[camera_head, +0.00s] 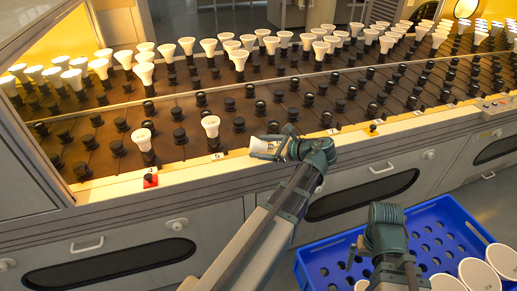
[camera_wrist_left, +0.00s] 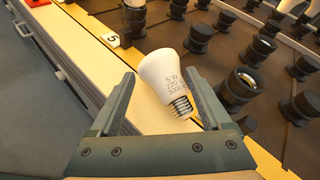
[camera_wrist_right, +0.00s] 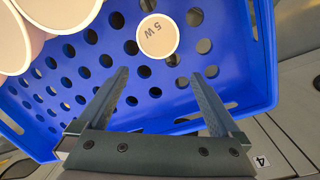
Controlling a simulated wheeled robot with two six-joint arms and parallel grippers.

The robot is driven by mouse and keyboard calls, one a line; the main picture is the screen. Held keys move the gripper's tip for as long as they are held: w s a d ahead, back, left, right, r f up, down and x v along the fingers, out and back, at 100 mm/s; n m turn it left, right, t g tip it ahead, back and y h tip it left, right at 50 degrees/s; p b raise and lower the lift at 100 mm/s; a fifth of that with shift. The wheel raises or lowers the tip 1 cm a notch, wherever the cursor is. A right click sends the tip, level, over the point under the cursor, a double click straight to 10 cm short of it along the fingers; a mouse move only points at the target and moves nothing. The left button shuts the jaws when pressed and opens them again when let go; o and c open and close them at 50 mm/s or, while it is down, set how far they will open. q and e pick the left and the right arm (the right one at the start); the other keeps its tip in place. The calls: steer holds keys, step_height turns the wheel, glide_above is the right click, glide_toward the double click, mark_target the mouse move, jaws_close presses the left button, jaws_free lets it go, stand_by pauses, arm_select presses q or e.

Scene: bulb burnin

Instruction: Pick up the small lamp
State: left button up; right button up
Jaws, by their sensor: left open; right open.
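A small white lamp (camera_wrist_left: 163,80), printed with 5 W, 220 V and 3000 K, lies tilted on the yellow edge strip of the rack in the left wrist view, its metal screw base toward the lower right. It also shows in the head view (camera_head: 262,143), partly behind my left gripper (camera_head: 263,152). That gripper is open, with its fingers on either side of the lamp; I cannot tell whether they touch it. My right gripper (camera_wrist_right: 158,75) is open and empty above the blue crate (camera_wrist_right: 255,100). A round lamp face marked 5 W (camera_wrist_right: 157,36) lies in that crate.
The rack (camera_head: 110,160) holds rows of black sockets, many with white lamps upright in them. Two lit-edge lamps (camera_head: 142,138) (camera_head: 211,126) stand near the front. A red button (camera_head: 150,180) sits on the ledge. Larger white lamps (camera_head: 478,275) fill the crate's right side.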

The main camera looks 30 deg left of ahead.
mark_target(258, 143)
arm_select(q)
steer(key=shift+x, duration=0.9)
steer(key=shift+d, duration=0.1)
steer(key=c, duration=1)
steer(key=shift+r, duration=0.15)
steer(key=shift+c, duration=0.9)
steer(key=shift+r+p, duration=0.5)
steer(key=shift+p, duration=0.05)
step_height(258, 143, up, 3)
steer(key=p, duration=0.3)
steer(key=s+d, duration=1)
steer(key=d, duration=0.2)
steer(key=shift+s+r+p, duration=0.3)
steer(key=shift+r+p, duration=0.05)
steer(key=shift+r, duration=0.05)
